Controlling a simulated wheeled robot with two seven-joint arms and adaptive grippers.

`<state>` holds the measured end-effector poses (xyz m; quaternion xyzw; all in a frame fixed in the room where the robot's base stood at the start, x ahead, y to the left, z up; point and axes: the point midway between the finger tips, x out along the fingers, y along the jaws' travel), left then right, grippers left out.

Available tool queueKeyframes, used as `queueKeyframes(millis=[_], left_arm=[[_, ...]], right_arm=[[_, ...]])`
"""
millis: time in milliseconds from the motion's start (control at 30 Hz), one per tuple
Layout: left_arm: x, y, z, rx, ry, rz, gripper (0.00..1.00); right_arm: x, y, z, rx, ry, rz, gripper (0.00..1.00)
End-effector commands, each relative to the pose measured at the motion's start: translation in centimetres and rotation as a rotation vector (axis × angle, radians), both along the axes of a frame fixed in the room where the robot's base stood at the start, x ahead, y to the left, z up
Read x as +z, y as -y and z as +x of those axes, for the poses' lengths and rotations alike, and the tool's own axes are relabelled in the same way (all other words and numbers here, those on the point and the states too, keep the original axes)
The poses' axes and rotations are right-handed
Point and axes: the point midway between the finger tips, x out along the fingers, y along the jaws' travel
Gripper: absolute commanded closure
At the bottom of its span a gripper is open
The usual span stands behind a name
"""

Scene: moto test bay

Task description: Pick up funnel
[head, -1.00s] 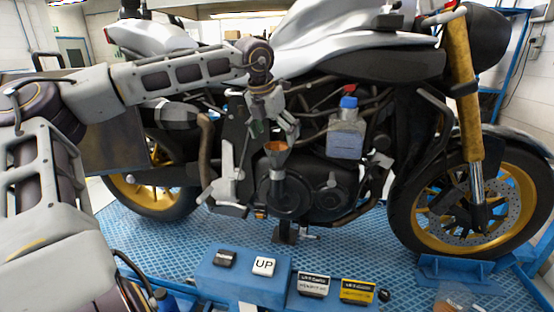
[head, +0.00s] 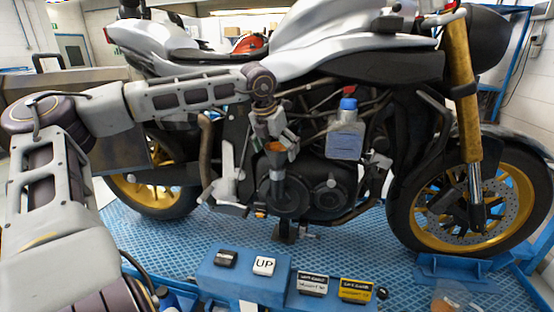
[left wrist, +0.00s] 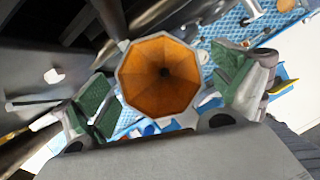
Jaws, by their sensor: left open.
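The funnel (head: 277,155) has an orange inside and a grey rim, and it stands upright in front of the motorcycle's engine. In the left wrist view the funnel (left wrist: 160,74) shows its octagonal mouth from above. My left gripper (head: 280,146) is open at the funnel's mouth in the head view. In the left wrist view the green-padded fingers of my left gripper (left wrist: 164,92) lie on either side of the funnel, with the cone between them. I cannot tell whether they touch it. The funnel's lower end is hidden in the wrist view. My right gripper is not in view.
The motorcycle (head: 340,190) stands close behind the funnel. A bottle with a blue cap (head: 346,138) is at the engine, right of the funnel. A blue block (head: 240,284) with labelled pieces stands in front. The blue patterned floor (head: 180,238) is mostly clear.

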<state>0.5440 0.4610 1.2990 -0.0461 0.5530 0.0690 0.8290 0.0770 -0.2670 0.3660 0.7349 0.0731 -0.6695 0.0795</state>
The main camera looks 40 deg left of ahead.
Motion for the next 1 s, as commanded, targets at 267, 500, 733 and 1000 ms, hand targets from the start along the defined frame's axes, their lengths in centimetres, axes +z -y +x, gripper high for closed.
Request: queueKeyframes(millis=[267,500,733,1000], left_arm=[[0.0,0.0,0.0,0.0,0.0,0.0,0.04],[0.01,0.0,0.0,0.0,0.0,0.0,0.3],[0.02,0.0,0.0,0.0,0.0,0.0,0.57],[0.17,-0.01,0.01,0.0,0.0,0.0,0.57]], right_arm=[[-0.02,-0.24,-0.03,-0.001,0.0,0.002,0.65],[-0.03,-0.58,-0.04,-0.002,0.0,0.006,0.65],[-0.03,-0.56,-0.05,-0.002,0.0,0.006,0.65],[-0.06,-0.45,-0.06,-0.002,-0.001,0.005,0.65]])
